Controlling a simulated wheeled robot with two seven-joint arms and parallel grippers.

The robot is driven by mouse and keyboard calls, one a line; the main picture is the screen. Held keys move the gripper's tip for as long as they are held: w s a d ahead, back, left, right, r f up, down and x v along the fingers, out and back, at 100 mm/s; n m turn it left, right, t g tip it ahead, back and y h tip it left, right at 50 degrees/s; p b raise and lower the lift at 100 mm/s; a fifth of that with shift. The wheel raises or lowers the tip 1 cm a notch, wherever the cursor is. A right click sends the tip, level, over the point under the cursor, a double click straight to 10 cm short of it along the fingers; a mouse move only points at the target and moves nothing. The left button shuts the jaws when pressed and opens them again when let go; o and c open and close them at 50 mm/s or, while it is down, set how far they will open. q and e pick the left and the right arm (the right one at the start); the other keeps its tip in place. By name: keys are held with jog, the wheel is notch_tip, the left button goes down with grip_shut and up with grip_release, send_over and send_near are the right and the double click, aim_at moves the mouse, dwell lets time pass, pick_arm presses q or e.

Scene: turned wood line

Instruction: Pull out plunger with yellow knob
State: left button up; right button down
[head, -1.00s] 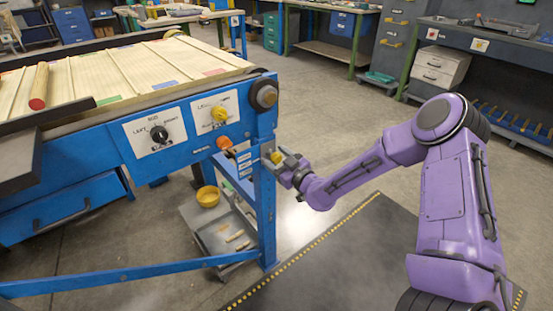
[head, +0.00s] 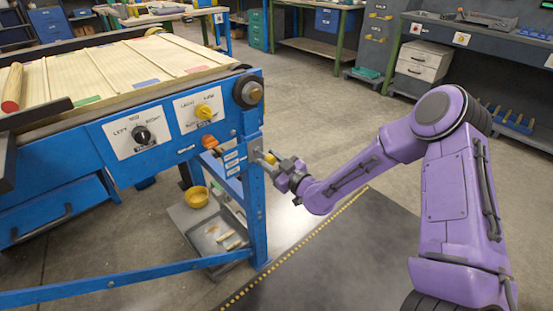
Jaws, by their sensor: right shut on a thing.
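The plunger's yellow knob (head: 270,158) sticks out to the right of the blue corner post of the machine. A short grey stretch of shaft shows between the post and the knob. My right gripper (head: 276,162) is shut on the yellow knob, and its fingers hide part of it. My purple right arm reaches in from the right. My left gripper is not in view.
An orange knob (head: 210,142), a yellow dial (head: 204,112) and a black dial (head: 141,134) sit on the blue front panel. Open floor lies right of the post.

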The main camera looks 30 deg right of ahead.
jog(key=c, duration=0.9)
grip_release()
jog(key=shift+c, duration=0.2)
jog(key=shift+o, duration=1.2)
jog(key=shift+s+r, duration=0.1)
jog(key=shift+s, duration=0.05)
jog(key=s+d, duration=0.1)
jog(key=s, duration=0.9)
jog(key=shift+s+d, duration=0.25)
jog(key=shift+d, duration=0.1)
